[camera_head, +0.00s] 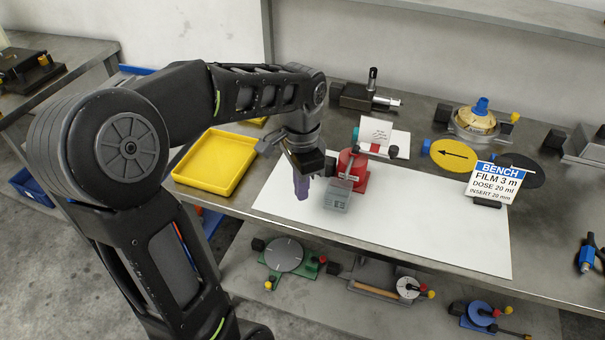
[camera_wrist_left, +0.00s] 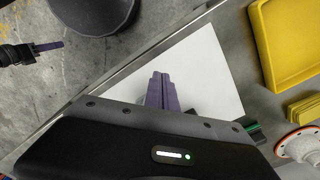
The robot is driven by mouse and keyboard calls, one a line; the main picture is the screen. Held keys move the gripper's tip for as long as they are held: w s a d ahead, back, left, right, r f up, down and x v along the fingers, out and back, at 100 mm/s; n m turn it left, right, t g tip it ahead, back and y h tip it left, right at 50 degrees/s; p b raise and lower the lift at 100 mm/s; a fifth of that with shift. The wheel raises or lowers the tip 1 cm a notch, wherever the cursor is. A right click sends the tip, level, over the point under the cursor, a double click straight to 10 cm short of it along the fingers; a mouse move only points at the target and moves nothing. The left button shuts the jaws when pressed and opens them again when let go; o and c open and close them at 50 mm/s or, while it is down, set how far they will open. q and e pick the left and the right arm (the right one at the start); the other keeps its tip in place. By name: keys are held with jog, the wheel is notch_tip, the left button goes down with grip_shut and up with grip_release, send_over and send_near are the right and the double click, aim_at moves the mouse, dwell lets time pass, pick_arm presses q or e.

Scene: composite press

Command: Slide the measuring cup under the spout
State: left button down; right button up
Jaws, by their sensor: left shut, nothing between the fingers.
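The measuring cup (camera_head: 337,196) is a small, clear grey cup with a marked front. It stands on the white sheet (camera_head: 430,230), in front of the red dispenser (camera_head: 352,170). The spout itself is too small to make out. My left gripper (camera_head: 301,188) points down with its purple fingers shut and empty, just left of the cup and apart from it. Its shut fingers also show over the sheet in the left wrist view (camera_wrist_left: 161,92). There, a black part with a thin purple finger, likely my right gripper (camera_wrist_left: 48,46), shows at the upper left over the floor.
A yellow tray (camera_head: 213,162) lies left of the sheet. A yellow arrow disc (camera_head: 452,155) and a bench sign (camera_head: 494,182) are at the right. The sheet's right part is clear.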

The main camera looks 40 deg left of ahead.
aim_at(325, 207)
pick_arm(q)
notch_tip(325, 207, down, 4)
jog(key=shift+r, duration=0.15)
jog(key=w, duration=0.1)
jog(key=d, duration=0.1)
jog(key=w+p, duration=0.1)
jog(key=shift+w+d+f, duration=0.25)
jog(key=shift+w, duration=0.1)
jog(key=shift+w+d, duration=0.2)
jog(key=shift+w, duration=0.25)
jog(key=shift+w+d+f, duration=0.1)
jog(key=shift+w+d, duration=0.15)
jog(key=shift+w, duration=0.2)
jog(key=shift+w+d, duration=0.2)
jog(key=shift+w, duration=0.25)
jog(key=shift+s, duration=0.1)
